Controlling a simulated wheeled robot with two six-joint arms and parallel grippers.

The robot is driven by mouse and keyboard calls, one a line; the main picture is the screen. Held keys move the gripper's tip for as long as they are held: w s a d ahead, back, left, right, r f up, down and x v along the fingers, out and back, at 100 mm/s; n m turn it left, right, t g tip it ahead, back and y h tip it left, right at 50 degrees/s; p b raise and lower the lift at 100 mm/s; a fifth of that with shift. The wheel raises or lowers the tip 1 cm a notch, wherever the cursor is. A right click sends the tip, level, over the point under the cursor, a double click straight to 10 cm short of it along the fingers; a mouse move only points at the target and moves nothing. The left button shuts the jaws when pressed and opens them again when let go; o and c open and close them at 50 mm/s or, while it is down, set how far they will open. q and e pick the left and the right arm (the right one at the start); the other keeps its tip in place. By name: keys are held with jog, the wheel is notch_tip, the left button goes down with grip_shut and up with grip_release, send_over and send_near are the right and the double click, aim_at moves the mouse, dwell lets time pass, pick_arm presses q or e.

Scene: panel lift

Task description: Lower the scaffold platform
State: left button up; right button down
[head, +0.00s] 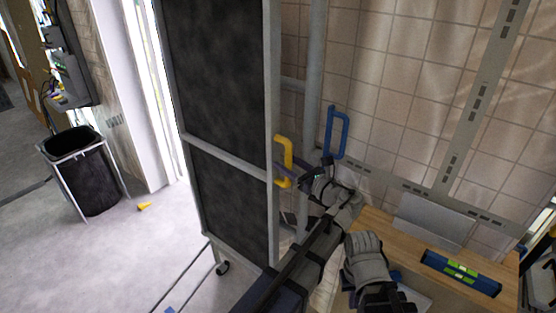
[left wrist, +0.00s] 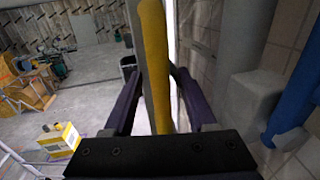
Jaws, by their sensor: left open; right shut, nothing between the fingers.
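A yellow handle (head: 288,150) stands upright beside a grey post of a tall wheeled frame with dark panels (head: 228,90). A blue handle (head: 334,126) is to its right, near another grey post. My left gripper (head: 290,173) is at the lower part of the yellow handle. In the left wrist view, the yellow bar (left wrist: 153,60) runs between the fingers of my open left gripper (left wrist: 155,82), and the blue handle (left wrist: 298,95) is at the right edge. My right gripper (head: 382,296) is low in the head view, away from both handles; its fingers are largely hidden. No platform can be clearly identified.
A wooden worktop (head: 398,243) with a blue level (head: 460,272) and a grey sheet (head: 434,218) is at the lower right. A tiled wall (head: 400,90) is behind. A black bin (head: 88,182) stands left on open floor. A yellow-white box (left wrist: 60,140) shows in the left wrist view.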

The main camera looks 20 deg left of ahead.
pick_arm(q)
jog(key=shift+s+d+r, duration=0.1)
jog(key=shift+d, duration=0.1)
jog(key=shift+a, duration=0.15)
jog(key=c, duration=0.5)
grip_shut()
dwell(0.7)
